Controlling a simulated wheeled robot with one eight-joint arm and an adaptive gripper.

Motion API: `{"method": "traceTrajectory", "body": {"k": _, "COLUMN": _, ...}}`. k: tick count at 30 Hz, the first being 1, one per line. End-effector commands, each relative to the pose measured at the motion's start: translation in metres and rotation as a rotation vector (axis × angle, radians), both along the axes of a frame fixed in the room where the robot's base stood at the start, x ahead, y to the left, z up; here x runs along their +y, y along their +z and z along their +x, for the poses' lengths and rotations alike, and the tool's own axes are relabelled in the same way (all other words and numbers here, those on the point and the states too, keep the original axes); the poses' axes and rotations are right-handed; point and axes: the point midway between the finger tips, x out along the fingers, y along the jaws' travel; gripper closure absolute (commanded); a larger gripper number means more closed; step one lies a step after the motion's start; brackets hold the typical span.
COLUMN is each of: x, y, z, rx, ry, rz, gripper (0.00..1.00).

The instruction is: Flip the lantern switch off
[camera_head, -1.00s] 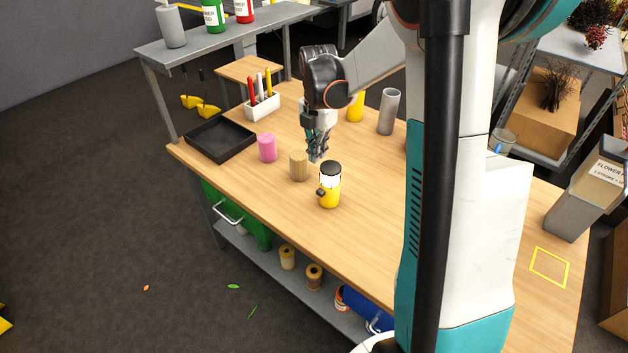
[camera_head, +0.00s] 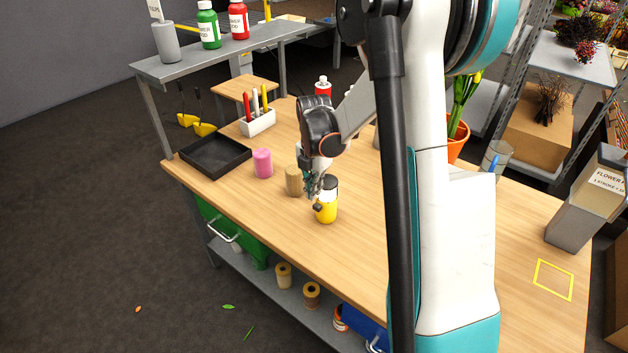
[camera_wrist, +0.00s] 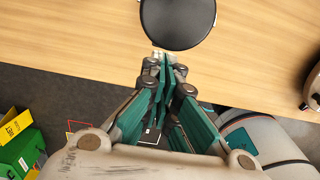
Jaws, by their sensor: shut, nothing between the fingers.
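The lantern (camera_head: 326,208) stands upright on the wooden table near its front edge, with a yellow body, a pale band and a dark cap. A small dark knob, which looks like its switch (camera_head: 318,207), sticks out on its left front side. My gripper (camera_head: 311,194) is shut and empty, close beside the lantern at its upper left. In the wrist view the lantern's round black cap (camera_wrist: 178,22) lies just beyond my fingertips (camera_wrist: 163,62). I cannot tell whether the fingers touch the lantern. The switch is hidden in the wrist view.
A tan cylinder (camera_head: 294,181) stands just left of my gripper, with a pink cylinder (camera_head: 262,163) farther left. A black tray (camera_head: 214,157) and a white pen holder (camera_head: 257,123) stand at the table's left end. The table front right of the lantern is clear.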

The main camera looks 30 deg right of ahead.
Motion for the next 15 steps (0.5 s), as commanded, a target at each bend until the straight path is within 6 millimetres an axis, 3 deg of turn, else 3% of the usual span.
{"method": "traceTrajectory", "body": {"k": 1, "x": 0.0, "y": -0.013, "z": 0.0, "rx": 0.0, "ry": 0.0, "rz": 0.0, "gripper": 1.0}}
{"method": "traceTrajectory", "body": {"k": 6, "x": 0.0, "y": -0.038, "z": 0.0, "rx": 0.0, "ry": 0.0, "rz": 0.0, "gripper": 1.0}}
{"method": "traceTrajectory", "body": {"k": 15, "x": 0.0, "y": -0.053, "z": 0.0, "rx": 0.0, "ry": 0.0, "rz": 0.0, "gripper": 1.0}}
